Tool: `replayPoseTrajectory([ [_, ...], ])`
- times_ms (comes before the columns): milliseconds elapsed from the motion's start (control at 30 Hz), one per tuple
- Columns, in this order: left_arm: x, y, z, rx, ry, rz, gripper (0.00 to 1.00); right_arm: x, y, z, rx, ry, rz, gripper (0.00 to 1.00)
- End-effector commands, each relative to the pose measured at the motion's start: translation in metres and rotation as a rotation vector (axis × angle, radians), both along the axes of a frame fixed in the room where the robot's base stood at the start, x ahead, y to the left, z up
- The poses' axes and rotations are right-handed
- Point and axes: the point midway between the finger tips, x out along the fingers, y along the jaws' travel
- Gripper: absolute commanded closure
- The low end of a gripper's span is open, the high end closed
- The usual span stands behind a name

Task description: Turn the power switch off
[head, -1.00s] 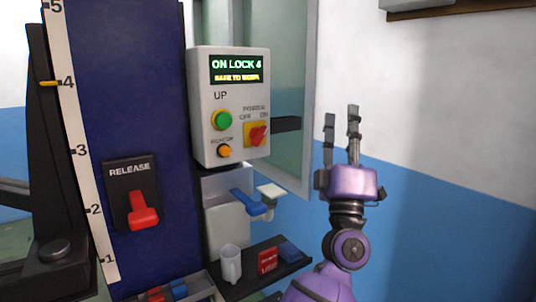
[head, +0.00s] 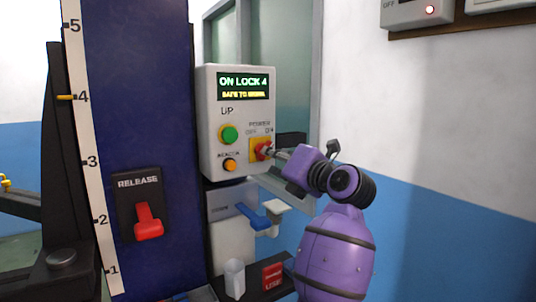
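The power switch (head: 262,150) is a red rotary knob on a yellow plate, on the right of the light grey control box (head: 206,130). OFF is marked on its left and ON on its right. My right gripper (head: 272,154) reaches in from the right, with its fingertips at the red knob. The fingers partly cover the knob, so its exact setting and whether they grip it are unclear. The box's display (head: 243,87) reads "ON LOCK 4" with a yellow line below. My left gripper is out of view.
A green button (head: 229,134) and an orange button (head: 230,165) sit left of the switch. A blue lever (head: 252,215) and a dark shelf with a clear cup (head: 235,278) and a red box (head: 272,277) are below. A red release lever (head: 148,222) is on the blue column.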

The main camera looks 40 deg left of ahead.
Motion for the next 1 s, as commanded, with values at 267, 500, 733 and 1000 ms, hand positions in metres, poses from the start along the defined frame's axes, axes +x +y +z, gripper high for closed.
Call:
replayPoseTrajectory([
  [267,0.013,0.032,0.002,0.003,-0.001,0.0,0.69,-0.002,0.0,0.002,0.002,0.004,-0.002,0.6],
  [500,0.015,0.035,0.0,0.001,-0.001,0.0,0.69,-0.002,0.0,0.002,0.002,0.004,-0.002,0.6],
  [733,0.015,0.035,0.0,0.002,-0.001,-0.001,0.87,-0.002,0.0,0.002,0.002,0.004,-0.002,0.6],
  [1000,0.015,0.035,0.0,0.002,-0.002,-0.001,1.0,-0.002,0.0,0.002,0.002,0.004,-0.002,0.6],
])
